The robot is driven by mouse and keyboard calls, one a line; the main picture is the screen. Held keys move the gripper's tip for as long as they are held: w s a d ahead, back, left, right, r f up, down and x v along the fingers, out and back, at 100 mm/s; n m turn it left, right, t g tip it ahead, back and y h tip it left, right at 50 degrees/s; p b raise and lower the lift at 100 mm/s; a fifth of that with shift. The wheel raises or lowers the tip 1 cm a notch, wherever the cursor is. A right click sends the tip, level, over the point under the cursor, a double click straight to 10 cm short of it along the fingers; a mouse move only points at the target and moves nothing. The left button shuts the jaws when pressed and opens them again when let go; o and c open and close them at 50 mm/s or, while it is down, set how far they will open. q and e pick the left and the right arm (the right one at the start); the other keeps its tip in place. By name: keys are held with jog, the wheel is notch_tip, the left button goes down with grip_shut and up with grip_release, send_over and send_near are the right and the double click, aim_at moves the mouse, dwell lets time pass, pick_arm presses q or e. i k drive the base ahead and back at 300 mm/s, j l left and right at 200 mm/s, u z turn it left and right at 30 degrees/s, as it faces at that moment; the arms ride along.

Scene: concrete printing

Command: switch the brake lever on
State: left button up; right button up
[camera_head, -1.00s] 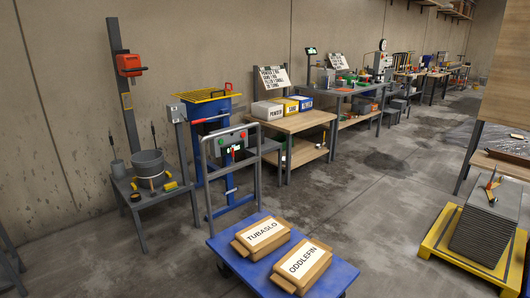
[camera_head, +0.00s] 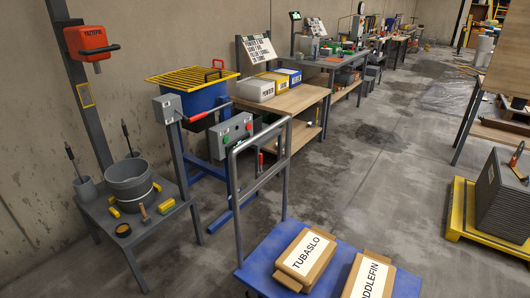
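A lever with a red grip (camera_head: 201,117) sticks out to the right from a grey box (camera_head: 167,107) on a post beside the blue hopper (camera_head: 205,97). It points right and slightly up. A small red upright piece (camera_head: 261,159) shows just behind the frame of the blue cart (camera_head: 262,258); I cannot tell what it belongs to. No label marks either one as the brake lever. Neither of my grippers is in view.
The cart carries two labelled packages, TUBASLO (camera_head: 305,252) and ODDLEFIN (camera_head: 370,276), and has a grey push handle (camera_head: 236,190). A grey control box (camera_head: 231,135) with buttons sits behind it. A low bench (camera_head: 158,227) holds a bucket (camera_head: 130,180).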

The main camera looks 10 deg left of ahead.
aim_at(260, 172)
jog(key=i+j+z, duration=0.15)
jog(key=j+z, duration=0.25)
jog(key=j, duration=1.15)
jog(key=k+j+z, duration=0.1)
jog(key=j+z, duration=0.25)
jog(key=j, duration=1.15)
